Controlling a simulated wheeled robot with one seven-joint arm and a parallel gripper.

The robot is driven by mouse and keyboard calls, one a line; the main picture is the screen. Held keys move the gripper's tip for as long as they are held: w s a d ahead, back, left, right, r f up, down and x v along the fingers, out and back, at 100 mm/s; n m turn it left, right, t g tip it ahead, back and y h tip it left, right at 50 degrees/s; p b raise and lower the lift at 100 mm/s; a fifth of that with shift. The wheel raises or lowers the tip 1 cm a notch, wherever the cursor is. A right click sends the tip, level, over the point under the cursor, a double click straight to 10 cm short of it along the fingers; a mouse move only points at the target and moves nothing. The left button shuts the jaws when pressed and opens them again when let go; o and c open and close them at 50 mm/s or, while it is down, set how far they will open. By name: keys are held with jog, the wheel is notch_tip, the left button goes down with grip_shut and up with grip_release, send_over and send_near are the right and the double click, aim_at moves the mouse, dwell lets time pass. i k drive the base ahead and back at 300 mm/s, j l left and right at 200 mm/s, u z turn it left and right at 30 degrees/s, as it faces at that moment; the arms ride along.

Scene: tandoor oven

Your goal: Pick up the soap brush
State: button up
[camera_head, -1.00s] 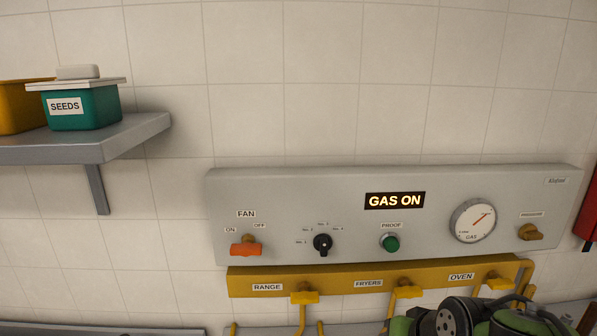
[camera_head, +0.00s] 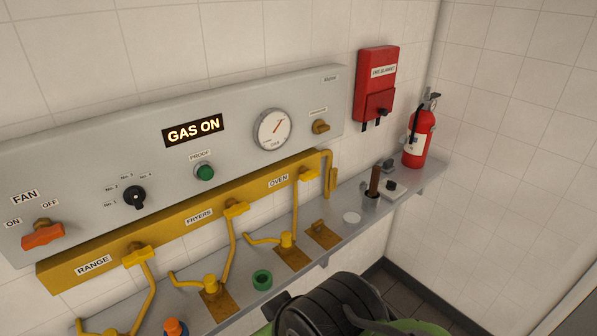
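My gripper's fingers are not in view.
The narrow shelf (camera_head: 425,176) also holds a fire extinguisher (camera_head: 419,137), a white disc (camera_head: 352,217), a green ring (camera_head: 262,279) and an orange-topped item (camera_head: 175,327). Yellow pipes and valves rise along the wall panel (camera_head: 100,153). A fire blanket box (camera_head: 377,82) hangs above.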

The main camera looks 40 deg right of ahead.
aim_at(376, 170)
jog(key=z, duration=1.7)
jog(key=i+l+u, duration=0.15)
jog(key=u, duration=0.3)
jog(key=i+l+u, duration=0.25)
jog(key=u, duration=0.15)
jog(key=i+l+u, duration=0.3)
jog(key=u, duration=0.15)
jog(key=i+l+u, duration=0.15)
jog(key=l+u, duration=0.6)
jog(key=u, duration=0.15)
jog(key=i+l, duration=0.05)
